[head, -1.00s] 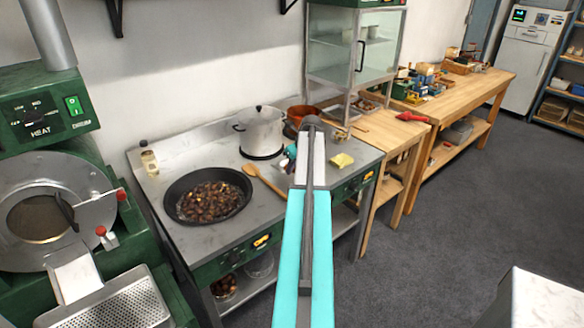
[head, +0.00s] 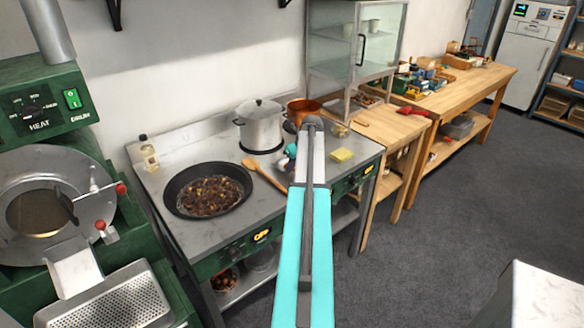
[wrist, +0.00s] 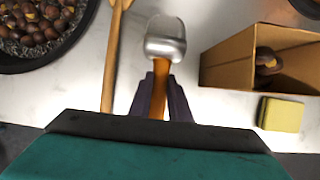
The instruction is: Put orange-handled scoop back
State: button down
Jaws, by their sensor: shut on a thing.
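The scoop (wrist: 165,47) has a metal bowl and an orange handle. In the wrist view, my gripper (wrist: 163,92) is shut on the handle, with its dark fingers on either side and the bowl pointing away from me. The scoop is above the grey worktop; whether it touches the top I cannot tell. In the head view my own arm hides the scoop and most of my gripper, which is near the right part of the stove table (head: 225,235).
A pan of chestnuts (head: 172,205) and a wooden spoon (wrist: 111,65) lie left of the scoop. An open brown box or bag (wrist: 225,58) holding a chestnut and a yellow sponge (wrist: 281,114) are to its right. A lidded pot (head: 260,130) and copper pot (head: 303,108) stand behind.

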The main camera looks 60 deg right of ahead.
jog(key=shift+f, duration=0.4)
jog(key=c, duration=1.6)
grip_release()
jog(key=shift+o, duration=0.2)
jog(key=shift+r, duration=0.1)
jog(key=b+v, duration=0.3)
jog(key=v, duration=1)
jog(key=shift+r, duration=0.35)
jog(key=shift+s, duration=0.1)
